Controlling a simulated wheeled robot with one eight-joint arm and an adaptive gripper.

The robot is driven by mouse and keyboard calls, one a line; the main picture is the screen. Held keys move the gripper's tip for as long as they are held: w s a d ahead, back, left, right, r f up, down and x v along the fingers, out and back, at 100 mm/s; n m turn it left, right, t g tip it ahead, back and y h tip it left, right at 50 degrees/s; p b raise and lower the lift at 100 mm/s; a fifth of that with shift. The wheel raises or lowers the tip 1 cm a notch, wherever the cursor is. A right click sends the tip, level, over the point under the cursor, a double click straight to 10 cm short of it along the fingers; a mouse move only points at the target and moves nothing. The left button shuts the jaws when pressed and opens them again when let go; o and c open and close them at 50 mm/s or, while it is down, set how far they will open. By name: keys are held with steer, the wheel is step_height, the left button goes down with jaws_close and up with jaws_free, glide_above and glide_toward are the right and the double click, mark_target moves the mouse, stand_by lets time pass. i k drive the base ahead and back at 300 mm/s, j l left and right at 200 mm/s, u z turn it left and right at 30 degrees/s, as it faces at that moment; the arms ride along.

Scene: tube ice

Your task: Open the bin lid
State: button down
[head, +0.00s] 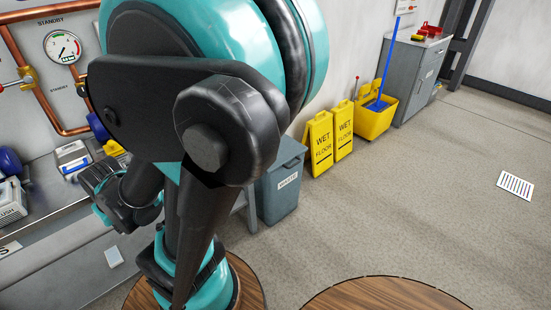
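The bin (282,192) is a blue-grey box with a white label, standing on the floor in the middle of the head view, just right of my arm. Its lid (291,152) appears to lie flat on top, shut. My arm's big teal and black links hide the left part of the lid and bin. My gripper (98,178) seems to be the dark end at the left, over the bench front and well away from the bin. Its fingers are too small and dark to tell whether they are open or shut.
Yellow wet-floor signs (320,143), a yellow mop bucket (375,120) and a grey cabinet (412,78) stand along the wall right of the bin. A bench (62,240) with devices and copper pipes is at left. Round wooden tops (385,295) are in front.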

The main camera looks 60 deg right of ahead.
mark_target(290, 149)
steer(key=z, duration=2.15)
